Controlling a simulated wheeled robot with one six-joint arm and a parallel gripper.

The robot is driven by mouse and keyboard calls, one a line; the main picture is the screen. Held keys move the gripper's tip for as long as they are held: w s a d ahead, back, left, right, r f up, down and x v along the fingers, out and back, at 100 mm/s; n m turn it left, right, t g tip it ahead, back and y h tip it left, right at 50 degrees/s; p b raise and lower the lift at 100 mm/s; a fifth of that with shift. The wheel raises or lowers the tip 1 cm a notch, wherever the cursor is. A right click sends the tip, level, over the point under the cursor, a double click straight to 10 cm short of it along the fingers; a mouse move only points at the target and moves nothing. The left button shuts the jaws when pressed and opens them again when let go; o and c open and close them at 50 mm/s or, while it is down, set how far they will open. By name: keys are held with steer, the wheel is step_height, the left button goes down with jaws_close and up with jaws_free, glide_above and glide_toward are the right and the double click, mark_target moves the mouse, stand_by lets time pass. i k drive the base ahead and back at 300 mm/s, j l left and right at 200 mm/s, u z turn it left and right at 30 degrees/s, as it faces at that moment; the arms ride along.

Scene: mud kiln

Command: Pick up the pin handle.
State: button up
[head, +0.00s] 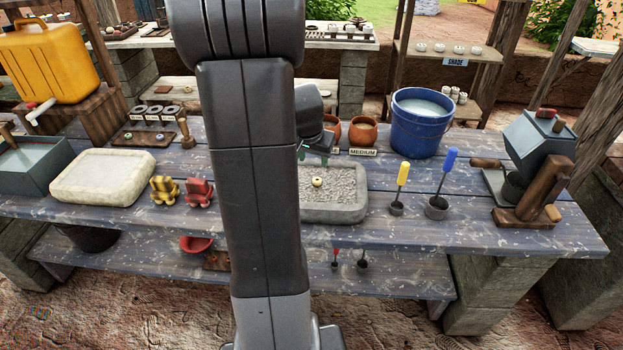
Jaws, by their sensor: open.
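A small pale yellow round knob (317,181), which looks like the pin handle, sits in a grey stone tray (347,212) filled with grey grit. Whether anything extends below the knob into the grit cannot be seen. My gripper (314,156) is above the back part of the tray, pointing down, with its fingers open and nothing visible between them. It is above and slightly behind the knob in the picture, apart from it. My own arm column hides the left end of the tray and part of the bench.
Terracotta pots (363,131) and a blue bucket (422,122) stand behind the tray. A pale slab (102,178) and red clamp-like piece (199,192) lie left.

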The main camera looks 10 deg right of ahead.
mark_target(182, 123)
steer(key=i+j, duration=0.25)
steer(key=j, duration=0.2)
steer(key=i+j, duration=0.25)
steer(key=j, duration=0.15)
steer(key=i+j, duration=0.25)
steer(key=j, duration=0.2)
steer(key=i+j, duration=0.25)
steer(key=j, duration=0.15)
steer(key=i+j, duration=0.25)
steer(key=j, duration=0.2)
